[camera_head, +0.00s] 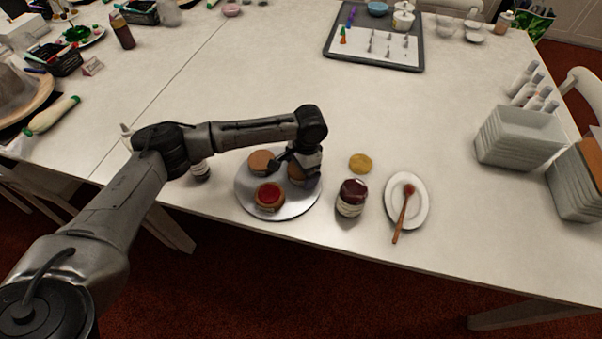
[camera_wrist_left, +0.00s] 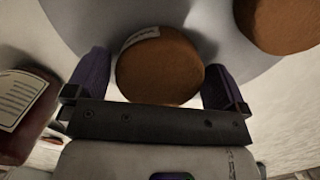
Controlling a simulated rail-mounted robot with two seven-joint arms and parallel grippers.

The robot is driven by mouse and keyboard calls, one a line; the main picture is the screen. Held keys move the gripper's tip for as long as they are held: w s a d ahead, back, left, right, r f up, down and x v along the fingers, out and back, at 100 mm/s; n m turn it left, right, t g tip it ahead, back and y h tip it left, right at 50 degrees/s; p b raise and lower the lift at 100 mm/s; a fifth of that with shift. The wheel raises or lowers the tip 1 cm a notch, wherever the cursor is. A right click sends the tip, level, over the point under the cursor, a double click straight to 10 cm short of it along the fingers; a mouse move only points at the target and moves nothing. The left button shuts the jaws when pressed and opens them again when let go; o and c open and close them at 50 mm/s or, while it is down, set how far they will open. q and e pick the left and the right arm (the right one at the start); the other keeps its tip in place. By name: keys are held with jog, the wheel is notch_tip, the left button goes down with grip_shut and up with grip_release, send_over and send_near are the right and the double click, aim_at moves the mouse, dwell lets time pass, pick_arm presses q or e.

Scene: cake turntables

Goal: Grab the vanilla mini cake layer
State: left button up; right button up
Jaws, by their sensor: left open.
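My left gripper (camera_head: 303,172) is open over the right side of the round silver turntable (camera_head: 284,211). In the left wrist view its two purple fingers (camera_wrist_left: 158,75) stand on either side of a round brown mini cake layer (camera_wrist_left: 160,72) with a small pale label, too blurred to read. In the head view that layer (camera_head: 294,177) is mostly hidden by the gripper. A second plain layer (camera_head: 261,162) sits at the back left of the turntable. A third layer (camera_head: 270,197) with red topping sits at the front. My right gripper is not in view.
A dark red jar (camera_head: 352,198) stands right of the turntable, with a yellow lid-like disc (camera_head: 360,162) behind it. A white plate (camera_head: 419,207) holds a wooden spoon (camera_head: 405,211). A small bottle (camera_head: 200,171) stands left. The table's middle is clear.

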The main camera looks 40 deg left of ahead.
pick_arm(q)
jog(key=c, duration=0.8)
jog(key=shift+o, duration=0.2)
